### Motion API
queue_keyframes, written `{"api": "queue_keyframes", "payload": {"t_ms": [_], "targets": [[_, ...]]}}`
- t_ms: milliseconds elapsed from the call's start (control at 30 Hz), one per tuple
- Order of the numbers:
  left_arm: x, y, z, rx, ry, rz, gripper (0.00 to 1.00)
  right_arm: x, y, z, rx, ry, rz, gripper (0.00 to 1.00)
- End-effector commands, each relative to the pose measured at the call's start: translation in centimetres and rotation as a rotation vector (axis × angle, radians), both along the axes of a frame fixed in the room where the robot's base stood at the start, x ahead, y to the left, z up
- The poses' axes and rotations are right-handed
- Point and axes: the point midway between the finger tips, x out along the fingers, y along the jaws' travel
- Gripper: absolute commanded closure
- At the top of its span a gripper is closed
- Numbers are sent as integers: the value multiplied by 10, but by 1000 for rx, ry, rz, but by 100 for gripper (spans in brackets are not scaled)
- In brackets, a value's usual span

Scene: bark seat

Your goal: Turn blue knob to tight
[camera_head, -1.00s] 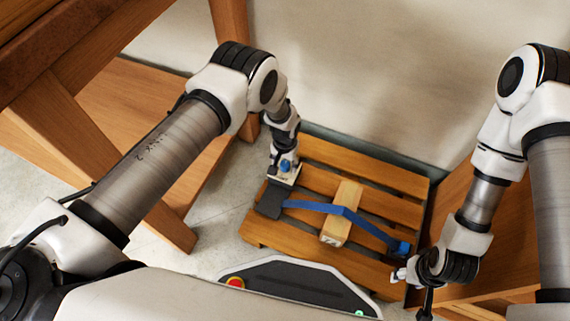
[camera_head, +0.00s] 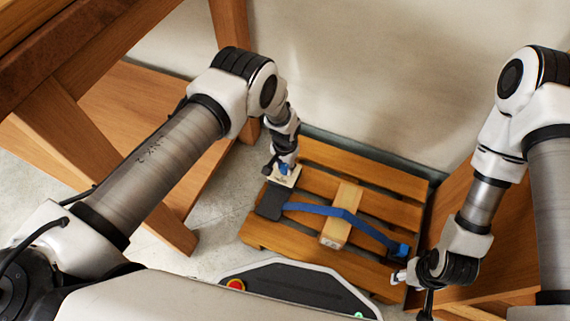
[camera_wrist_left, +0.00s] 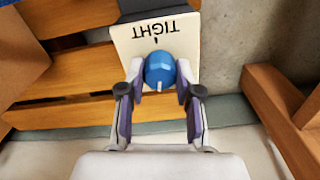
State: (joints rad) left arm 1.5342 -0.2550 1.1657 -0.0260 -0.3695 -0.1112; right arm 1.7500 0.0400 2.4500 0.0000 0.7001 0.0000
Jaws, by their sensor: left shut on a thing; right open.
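The blue knob (camera_wrist_left: 161,68) sits on a cream plate (camera_wrist_left: 128,45) marked TIGHT, with a short dark tick below the word. A white mark on the knob is on the side towards my gripper, opposite the tick. My left gripper (camera_wrist_left: 160,84) is shut on the knob, one finger on each side. In the head view the knob (camera_head: 284,168) is partly hidden by my left gripper (camera_head: 283,165), and the plate (camera_head: 290,181) is at the slatted seat's left corner. My right gripper (camera_head: 397,277) is open by the seat's right edge.
A blue strap (camera_head: 318,208) runs over a wooden block (camera_head: 347,197) on the slatted wooden seat (camera_head: 275,240), from a dark pad (camera_head: 270,201) to a blue end piece (camera_head: 401,250). A wall stands behind; wooden furniture is on both sides.

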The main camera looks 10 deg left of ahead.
Motion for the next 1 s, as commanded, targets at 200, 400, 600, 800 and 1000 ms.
{"api": "queue_keyframes", "payload": {"t_ms": [200,400,600,800,1000], "targets": [[-1,0,1,0,1,-186,100,0,0,6,0,0,0,48],[-1,0,1,0,1,-377,100,0,0,11,0,0,0,48],[-1,0,0,0,2,-567,100,0,0,15,0,0,0,48],[0,0,0,0,1,-758,100,0,0,19,0,0,0,48],[-1,1,0,0,2,-947,100,0,0,22,0,0,0,48]]}}
